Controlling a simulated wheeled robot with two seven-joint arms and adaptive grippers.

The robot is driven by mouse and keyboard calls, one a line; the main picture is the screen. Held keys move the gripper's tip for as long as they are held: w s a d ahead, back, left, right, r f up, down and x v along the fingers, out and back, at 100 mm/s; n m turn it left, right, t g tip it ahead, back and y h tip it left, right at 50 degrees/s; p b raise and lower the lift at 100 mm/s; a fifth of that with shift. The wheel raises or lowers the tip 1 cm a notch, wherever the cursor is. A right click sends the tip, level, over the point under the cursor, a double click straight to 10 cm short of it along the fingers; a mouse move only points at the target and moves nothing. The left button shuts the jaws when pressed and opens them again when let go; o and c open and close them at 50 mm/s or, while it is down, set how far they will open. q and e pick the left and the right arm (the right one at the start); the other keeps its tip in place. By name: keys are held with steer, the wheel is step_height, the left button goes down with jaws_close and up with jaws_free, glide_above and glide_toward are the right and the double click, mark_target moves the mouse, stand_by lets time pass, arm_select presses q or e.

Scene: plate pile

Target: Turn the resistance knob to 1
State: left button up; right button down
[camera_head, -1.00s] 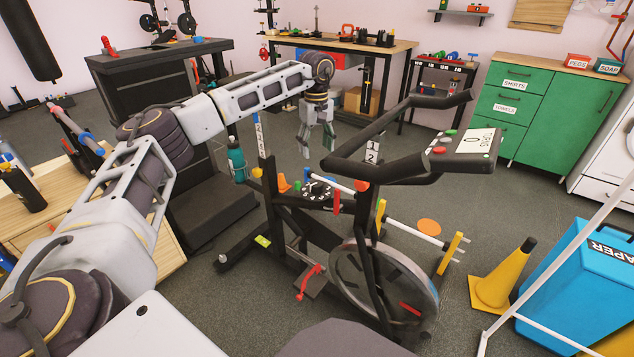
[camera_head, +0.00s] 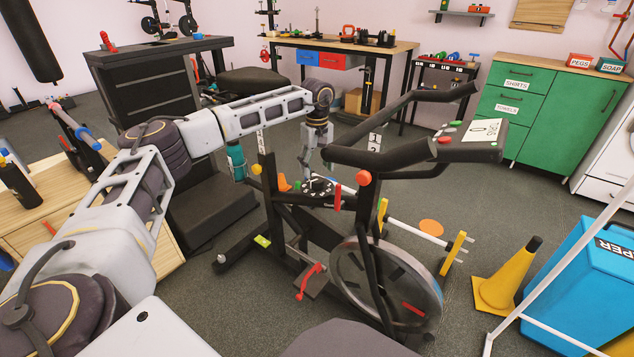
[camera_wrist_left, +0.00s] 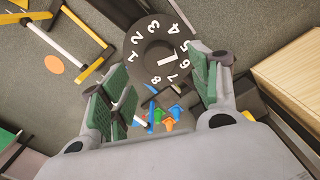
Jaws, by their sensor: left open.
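The resistance knob (camera_head: 318,187) is a black dial with white numbers on the exercise bike (camera_head: 315,232). In the left wrist view the knob (camera_wrist_left: 153,52) shows at the top centre, with a white pointer mark on the right part of its hub. The mark points right, roughly toward the 5 and 6 side; I cannot tell the exact number. My left gripper (camera_head: 314,170) hangs just above the knob. In the left wrist view my left gripper (camera_wrist_left: 164,82) is open, its green-padded fingers apart on either side of the dial's lower part, with nothing between them. My right gripper is not in view.
Orange, green and blue small pieces (camera_wrist_left: 160,117) lie below the knob in the wrist view. A yellow cone (camera_head: 508,278) and blue bin (camera_head: 580,275) stand right.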

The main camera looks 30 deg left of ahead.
mark_target(317, 179)
arm_select(q)
steer(key=shift+f+b, duration=0.85)
steer(key=shift+f, duration=1.65)
steer(key=shift+c, duration=0.4)
steer(key=c, duration=0.9)
steer(key=shift+c, duration=0.2)
steer(key=shift+r+p, duration=0.1)
steer(key=shift+p, duration=0.25)
